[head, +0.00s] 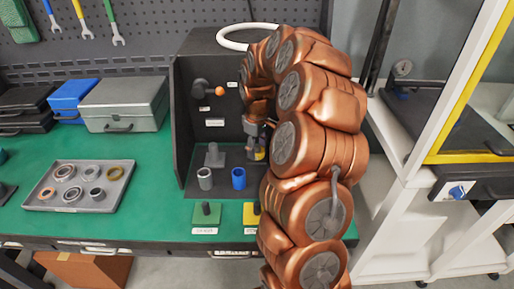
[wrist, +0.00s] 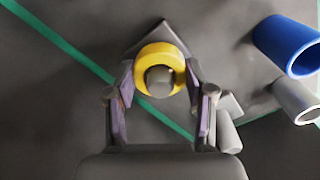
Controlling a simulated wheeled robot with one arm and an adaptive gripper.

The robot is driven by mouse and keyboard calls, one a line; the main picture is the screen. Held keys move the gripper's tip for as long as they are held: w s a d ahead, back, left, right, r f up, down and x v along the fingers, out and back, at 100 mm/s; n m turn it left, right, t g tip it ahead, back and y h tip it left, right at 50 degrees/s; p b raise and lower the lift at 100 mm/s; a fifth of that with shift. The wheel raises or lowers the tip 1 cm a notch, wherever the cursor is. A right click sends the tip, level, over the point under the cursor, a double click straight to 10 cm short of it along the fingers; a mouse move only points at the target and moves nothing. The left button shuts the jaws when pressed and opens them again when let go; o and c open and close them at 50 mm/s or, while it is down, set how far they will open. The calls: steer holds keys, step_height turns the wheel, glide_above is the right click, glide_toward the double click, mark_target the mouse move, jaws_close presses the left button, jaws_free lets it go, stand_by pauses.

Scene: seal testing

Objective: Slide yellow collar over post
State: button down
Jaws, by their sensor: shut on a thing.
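The yellow collar (wrist: 144,60) is a ring held between the two fingers of my gripper (wrist: 160,76) in the wrist view. The grey rounded top of a post (wrist: 159,82) shows through the collar's hole, slightly toward its lower side. A dark square base (wrist: 165,34) shows behind the collar. I cannot tell how far down the post the collar sits, or whether it is still above it. In the head view my gripper (head: 257,147) points down inside the dark booth, with a sliver of the yellow collar (head: 261,155) visible. My arm hides the post there.
A blue cylinder (head: 238,178) and a grey cylinder (head: 205,179) stand close by on the booth floor. Another grey post on a base (head: 214,157) stands behind them. Green (head: 206,213) and yellow (head: 250,213) pads lie in front. A parts tray (head: 110,204) is at left.

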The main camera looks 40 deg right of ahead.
steer(key=shift+f, duration=0.25)
stand_by(0.6)
steer(key=shift+c, duration=1.6)
jaws_free()
steer(key=shift+r+p, duration=1.05)
steer(key=shift+r, duration=3.45)
